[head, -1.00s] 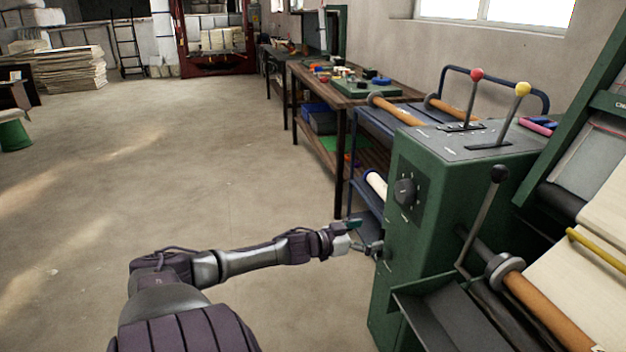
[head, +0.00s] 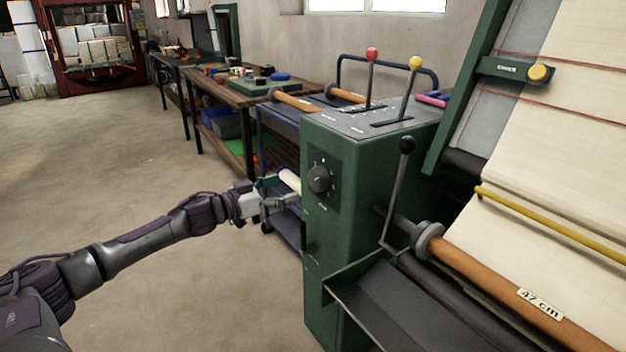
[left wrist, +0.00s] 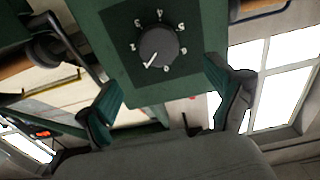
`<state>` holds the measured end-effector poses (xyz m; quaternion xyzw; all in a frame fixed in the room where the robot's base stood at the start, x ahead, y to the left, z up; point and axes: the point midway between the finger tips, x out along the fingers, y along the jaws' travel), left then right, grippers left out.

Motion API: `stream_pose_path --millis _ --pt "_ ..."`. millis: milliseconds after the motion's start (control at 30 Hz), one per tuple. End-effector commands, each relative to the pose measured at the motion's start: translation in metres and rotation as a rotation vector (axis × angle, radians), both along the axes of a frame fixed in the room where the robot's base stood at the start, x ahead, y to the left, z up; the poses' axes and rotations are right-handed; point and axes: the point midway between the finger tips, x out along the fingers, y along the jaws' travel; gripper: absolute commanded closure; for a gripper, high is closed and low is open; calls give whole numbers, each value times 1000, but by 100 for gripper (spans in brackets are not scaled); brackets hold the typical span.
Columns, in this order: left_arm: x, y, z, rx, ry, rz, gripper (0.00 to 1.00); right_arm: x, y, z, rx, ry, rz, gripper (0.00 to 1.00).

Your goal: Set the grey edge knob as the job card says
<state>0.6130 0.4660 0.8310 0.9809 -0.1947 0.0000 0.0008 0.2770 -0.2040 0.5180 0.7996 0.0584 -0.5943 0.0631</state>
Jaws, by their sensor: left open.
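The grey edge knob (head: 319,179) is a dark round dial on the near side panel of the green machine (head: 330,270). In the left wrist view the knob (left wrist: 158,46) has a white pointer line towards the lower left, with small marks around it that I cannot read surely. My left gripper (head: 283,193) is open and empty, a little left of the knob and apart from it. In the left wrist view the knob lies ahead of the two spread green-padded fingers (left wrist: 165,88). I cannot make out a job card. My right gripper is out of view.
Red-topped (head: 371,55) and yellow-topped (head: 416,63) levers stand on the machine, and a black-knobbed lever (head: 406,145) rises beside it. A roller (head: 500,280) carries a "47 cm" label. A blue cart (head: 268,125) stands behind the gripper. Floor at left is clear.

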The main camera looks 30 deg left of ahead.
Motion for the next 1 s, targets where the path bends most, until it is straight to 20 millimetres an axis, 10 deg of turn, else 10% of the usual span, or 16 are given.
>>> stream_pose_path --millis 600,1000 --pt "73 -30 1 0 -3 0 8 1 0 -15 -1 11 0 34" --pt "81 -34 0 1 1 0 8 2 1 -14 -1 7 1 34"
